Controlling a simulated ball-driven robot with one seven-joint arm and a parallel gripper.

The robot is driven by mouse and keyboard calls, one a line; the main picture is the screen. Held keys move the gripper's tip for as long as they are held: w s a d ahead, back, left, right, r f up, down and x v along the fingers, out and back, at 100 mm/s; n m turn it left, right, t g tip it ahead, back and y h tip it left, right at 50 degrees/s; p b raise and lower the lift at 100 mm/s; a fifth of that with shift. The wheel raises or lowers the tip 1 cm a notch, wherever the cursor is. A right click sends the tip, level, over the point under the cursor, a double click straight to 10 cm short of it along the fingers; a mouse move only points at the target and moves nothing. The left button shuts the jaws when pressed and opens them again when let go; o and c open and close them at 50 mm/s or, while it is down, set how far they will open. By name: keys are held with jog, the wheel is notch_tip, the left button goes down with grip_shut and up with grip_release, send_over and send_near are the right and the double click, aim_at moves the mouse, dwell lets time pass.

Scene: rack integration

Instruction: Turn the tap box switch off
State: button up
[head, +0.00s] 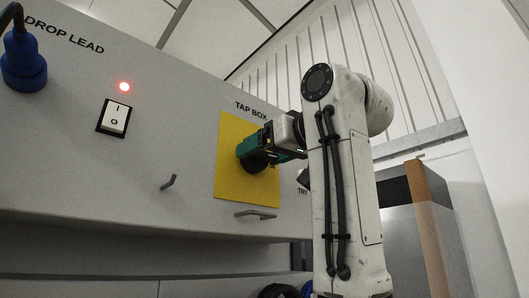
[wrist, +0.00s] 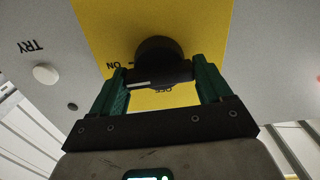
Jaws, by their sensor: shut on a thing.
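The tap box switch is a black rotary knob (wrist: 158,50) on a yellow plate (wrist: 210,25); the wrist view shows it upside down. Its bar handle lies crosswise between the green fingers of my gripper (wrist: 159,72), which is shut on it. A white mark shows on the handle's left part, on the side of the "ON" label. The "OFF" label is partly covered by the handle. In the head view the yellow plate (head: 230,185) sits under "TAP BOX", and my gripper (head: 255,151) reaches it from the right, partly hiding the knob (head: 258,164).
A rocker switch (head: 114,119) with a lit red lamp (head: 124,86) and a blue plug (head: 22,70) are left on the grey panel (head: 60,160). Small handles (head: 256,214) stick out below the plate. A white button (wrist: 46,74) is near "TRY".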

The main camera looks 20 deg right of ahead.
jog(key=n, duration=0.8)
jog(key=shift+a+f+n, duration=0.1)
jog(key=shift+n, duration=0.2)
jog(key=n, duration=0.4)
jog(key=shift+s, duration=0.1)
jog(key=shift+a+f+n, duration=0.1)
jog(key=shift+f+n, duration=0.1)
jog(key=shift+n, duration=2.1)
jog(key=o, duration=1)
jog(key=shift+c, duration=0.2)
